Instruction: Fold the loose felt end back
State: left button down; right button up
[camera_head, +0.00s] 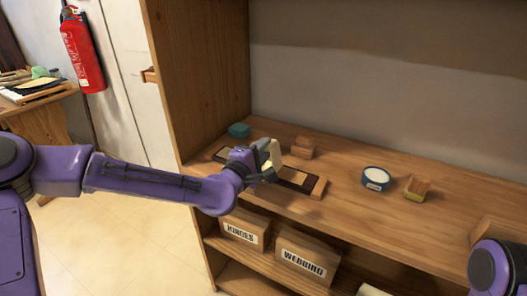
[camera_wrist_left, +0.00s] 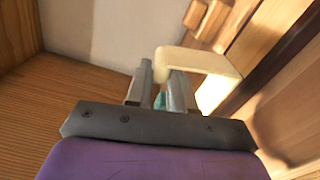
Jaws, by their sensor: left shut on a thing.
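The felt is a cream strip (camera_head: 273,154) standing up from a dark-and-wood board (camera_head: 300,181) on the workbench. In the left wrist view the felt (camera_wrist_left: 205,62) bends over in an arch, and its loose end lies at the fingertips. My left gripper (camera_head: 262,168) is over the board, shut on the felt end; it also shows in the left wrist view (camera_wrist_left: 162,78). The gripper and wrist hide the middle of the board. My right gripper is out of view; only part of my right arm shows at lower right.
A small wooden block (camera_head: 302,147) stands behind the board, and a teal block (camera_head: 239,130) at the back left. A blue round tin (camera_head: 376,179) and a small wooden holder (camera_head: 417,187) are to the right. Bench between them is clear. A wooden side panel (camera_head: 200,70) rises at left.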

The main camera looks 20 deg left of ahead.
pick_arm(q)
jog(key=shift+w+a+f, duration=0.1)
jog(key=shift+a+f, duration=0.15)
jog(key=shift+a, duration=0.15)
jog(key=c, duration=1.1)
grip_release()
jog(key=shift+o, duration=0.2)
jog(key=shift+w, duration=0.1)
jog(key=s, duration=0.3)
jog(key=s+a, duration=0.1)
jog(key=s, duration=0.3)
jog(key=shift+s+a+b, duration=0.15)
jog(key=shift+a+b, duration=0.05)
jog(key=shift+b, duration=0.15)
jog(key=s+p, duration=0.2)
jog(key=s, duration=0.1)
jog(key=shift+a+p, duration=0.3)
